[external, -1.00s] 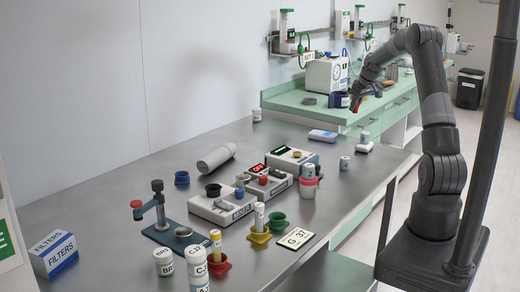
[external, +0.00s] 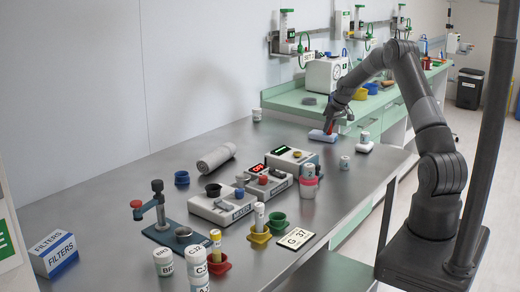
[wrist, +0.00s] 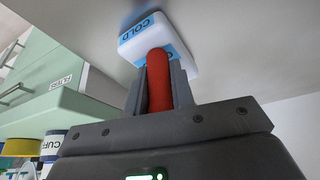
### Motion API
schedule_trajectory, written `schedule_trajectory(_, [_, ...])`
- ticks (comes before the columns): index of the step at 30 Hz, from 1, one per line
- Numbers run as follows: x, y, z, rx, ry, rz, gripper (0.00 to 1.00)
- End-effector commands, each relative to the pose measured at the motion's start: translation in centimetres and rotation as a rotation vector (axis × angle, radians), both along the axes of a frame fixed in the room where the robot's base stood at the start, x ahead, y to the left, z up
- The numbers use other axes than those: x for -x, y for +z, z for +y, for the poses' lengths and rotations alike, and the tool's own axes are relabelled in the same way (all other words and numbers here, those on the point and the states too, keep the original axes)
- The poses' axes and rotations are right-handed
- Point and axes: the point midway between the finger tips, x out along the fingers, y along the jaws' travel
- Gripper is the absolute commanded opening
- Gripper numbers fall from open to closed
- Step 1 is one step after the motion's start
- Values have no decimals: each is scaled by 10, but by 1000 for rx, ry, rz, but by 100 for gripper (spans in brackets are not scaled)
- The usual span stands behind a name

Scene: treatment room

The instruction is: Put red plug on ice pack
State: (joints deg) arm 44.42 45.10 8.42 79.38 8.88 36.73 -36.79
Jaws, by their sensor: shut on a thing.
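My gripper (external: 331,126) is shut on the red plug (wrist: 158,82), which stands between the two dark fingers in the wrist view. In the external view the red plug (external: 330,129) is a small red spot at the fingertips. The ice pack (external: 318,136) is a flat white and blue block on the far part of the steel table. In the wrist view the ice pack (wrist: 182,46) shows a COLD label just beyond the plug's tip. The gripper is over or right beside the pack; I cannot tell whether plug and pack touch.
The green counter (external: 290,99) lies behind. Grey scale-like devices (external: 222,206) and cups crowd the near table. Bare steel surrounds the pack on the left.

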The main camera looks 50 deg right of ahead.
Motion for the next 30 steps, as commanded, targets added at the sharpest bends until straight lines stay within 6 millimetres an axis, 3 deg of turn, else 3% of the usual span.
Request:
schedule_trajectory(9, [0,-2,0,0,0,-1,1])
schedule_trajectory(10, [0,-2,0,1,0,-1,24])
schedule_trajectory(17, [0,-1,0,1,0,-1,43])
schedule_trajectory(25, [0,0,0,1,0,-2,44])
schedule_trajectory(30, [6,17,0,3,-1,-4,44])
